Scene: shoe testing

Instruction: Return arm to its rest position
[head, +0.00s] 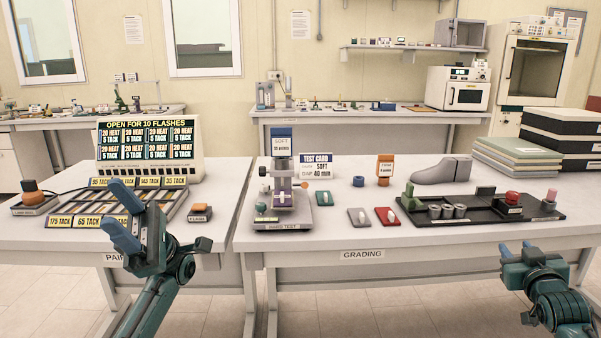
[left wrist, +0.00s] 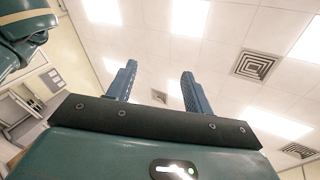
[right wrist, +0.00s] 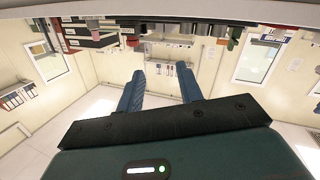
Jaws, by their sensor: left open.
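My left gripper (head: 113,203) is raised in front of the left table, with its two blue fingers apart and nothing between them. In the left wrist view its fingers (left wrist: 159,70) point up at the ceiling with an empty gap. My right gripper (head: 515,248) is low at the right, in front of the grading table's front edge. In the right wrist view its blue fingers (right wrist: 166,68) stand apart with nothing between them. In the head view its fingers are small and partly foreshortened.
The grading table (head: 400,236) bears a hardness tester (head: 283,190), a black tray (head: 535,210) and a grey shoe last (head: 441,170). The left table bears a display board (head: 150,148) and a button panel (head: 175,205) behind my left gripper. Floor shows between the tables.

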